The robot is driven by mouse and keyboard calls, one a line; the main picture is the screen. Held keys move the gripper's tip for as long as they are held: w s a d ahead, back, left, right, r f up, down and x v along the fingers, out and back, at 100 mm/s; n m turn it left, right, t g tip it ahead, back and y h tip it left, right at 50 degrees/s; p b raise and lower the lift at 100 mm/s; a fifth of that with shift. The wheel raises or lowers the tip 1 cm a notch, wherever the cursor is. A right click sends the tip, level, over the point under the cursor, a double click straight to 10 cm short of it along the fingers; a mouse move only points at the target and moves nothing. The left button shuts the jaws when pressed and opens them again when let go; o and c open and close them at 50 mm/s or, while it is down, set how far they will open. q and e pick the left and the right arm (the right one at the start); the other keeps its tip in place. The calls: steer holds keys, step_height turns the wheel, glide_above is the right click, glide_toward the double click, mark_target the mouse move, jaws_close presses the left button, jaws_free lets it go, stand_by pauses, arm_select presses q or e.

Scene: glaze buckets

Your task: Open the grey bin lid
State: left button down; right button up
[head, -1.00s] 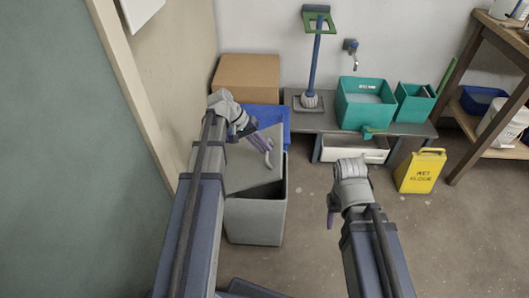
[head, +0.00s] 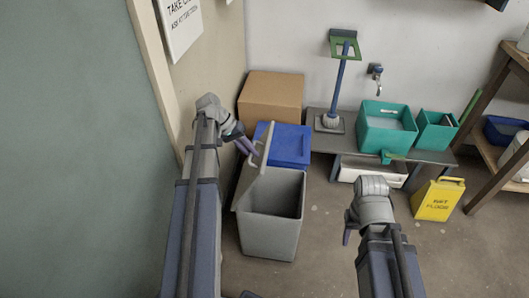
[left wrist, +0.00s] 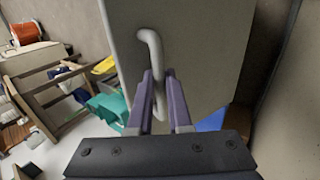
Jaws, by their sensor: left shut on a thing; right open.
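The grey bin (head: 270,225) stands on the floor in the middle of the head view, its dark inside showing. Its grey lid (head: 255,170) is raised steeply on the left side of the bin. My left gripper (head: 251,149) is at the lid's handle. In the left wrist view the purple fingers (left wrist: 161,85) are shut on the light grey lid handle (left wrist: 150,45), with the lid's flat face (left wrist: 205,50) behind. My right gripper (head: 348,235) is open and empty, to the right of the bin and apart from it.
A blue bin (head: 290,143) and a cardboard box (head: 270,98) stand behind the grey bin. Teal tubs (head: 388,135) sit on a low grey bench. The floor between is clear.

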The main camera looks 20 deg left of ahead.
arm_select(q)
steer(key=shift+s+a, duration=0.15)
steer(key=shift+a, duration=0.65)
steer(key=shift+s+a, duration=0.15)
steer(key=shift+a, duration=0.65)
steer(key=c, duration=0.9)
jaws_free()
steer(key=shift+w, duration=0.15)
steer(key=shift+o, duration=0.3)
steer(key=shift+d+r+p, duration=0.1)
steer(key=shift+p, duration=0.2)
step_height(320, 180, up, 10)
steer(key=p, duration=1)
